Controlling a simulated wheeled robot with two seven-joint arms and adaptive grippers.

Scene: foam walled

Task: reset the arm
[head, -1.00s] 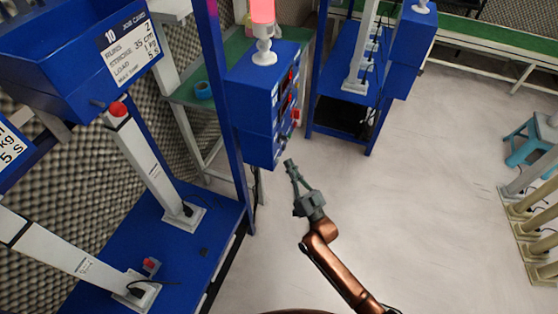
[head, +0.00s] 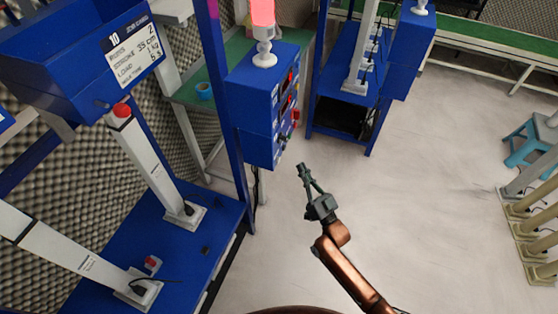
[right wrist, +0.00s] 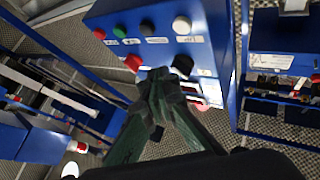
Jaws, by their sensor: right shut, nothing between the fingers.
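My right arm (head: 345,268), copper coloured, reaches up from the bottom of the head view. Its grey right gripper (head: 302,170) is shut and empty, over the open floor just right of the blue control box (head: 252,112). The gripper's fingers also show in the right wrist view (right wrist: 160,85), closed together and pointing toward the box's panel of buttons. They look apart from the box in the head view. My left gripper is not in view.
A blue test bench (head: 165,240) with white actuator columns stands at the left. A red lamp (head: 263,15) tops the control box. Another blue rack (head: 350,80) stands behind. Beige columns (head: 530,225) and a blue stool (head: 528,140) are at the right. The pale floor (head: 430,200) between is clear.

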